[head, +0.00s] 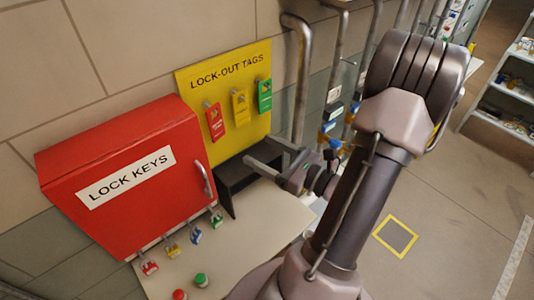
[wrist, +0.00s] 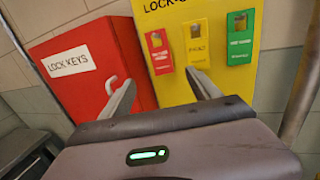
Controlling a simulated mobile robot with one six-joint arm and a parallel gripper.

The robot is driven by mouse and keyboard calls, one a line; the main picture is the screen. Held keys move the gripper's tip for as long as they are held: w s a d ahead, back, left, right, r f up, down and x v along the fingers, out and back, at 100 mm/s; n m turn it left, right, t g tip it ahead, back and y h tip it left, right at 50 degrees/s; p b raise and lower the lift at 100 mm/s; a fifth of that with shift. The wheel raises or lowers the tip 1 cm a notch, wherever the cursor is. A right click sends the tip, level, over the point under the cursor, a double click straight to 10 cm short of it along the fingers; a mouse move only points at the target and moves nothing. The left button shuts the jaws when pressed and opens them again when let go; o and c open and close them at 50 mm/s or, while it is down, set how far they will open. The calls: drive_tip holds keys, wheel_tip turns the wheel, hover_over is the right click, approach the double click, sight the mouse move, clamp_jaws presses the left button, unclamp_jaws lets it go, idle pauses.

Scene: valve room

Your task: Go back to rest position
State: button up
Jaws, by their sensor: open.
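My gripper (head: 262,155) is open and empty in the head view, its two fingers pointing left toward the lock-out tag board. In the wrist view my gripper (wrist: 163,90) has its fingers apart, with nothing between them. The yellow lock-out tags board (head: 222,88) stands against the wall behind the fingers. A red tag (head: 214,122), a yellow tag (head: 240,106) and a green tag (head: 264,95) hang on it. The red lock keys cabinet (head: 125,175) is left of the board, its door shut.
A dark open box (head: 232,185) sits below the board. Several coloured padlocks (head: 195,236) hang below the cabinet, over a pale table (head: 255,225). Vertical pipes (head: 299,80) stand right of the board. Open floor with a yellow square (head: 395,237) lies right of my arm, and shelves (head: 505,90) stand beyond.

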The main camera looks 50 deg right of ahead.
drive_tip(key=w+a+r+n+g+y, duration=0.2)
drive_tip(key=a+n+g+y, duration=0.6)
drive_tip(key=a+n+g, duration=1.35)
drive_tip(key=s+a+r+n+t+h, duration=0.2)
drive_tip(key=a+r+n+t+h, duration=0.4)
drive_tip(key=a+r+n+t, duration=0.4)
wheel_tip(320, 180, down, 20)
drive_tip(key=s+g+b, duration=0.1)
drive_tip(key=s+b, duration=0.1)
drive_tip(key=b, duration=1.4)
drive_tip(key=shift+s+d, duration=0.25)
drive_tip(key=shift+s, duration=0.1)
drive_tip(key=shift+d, duration=0.1)
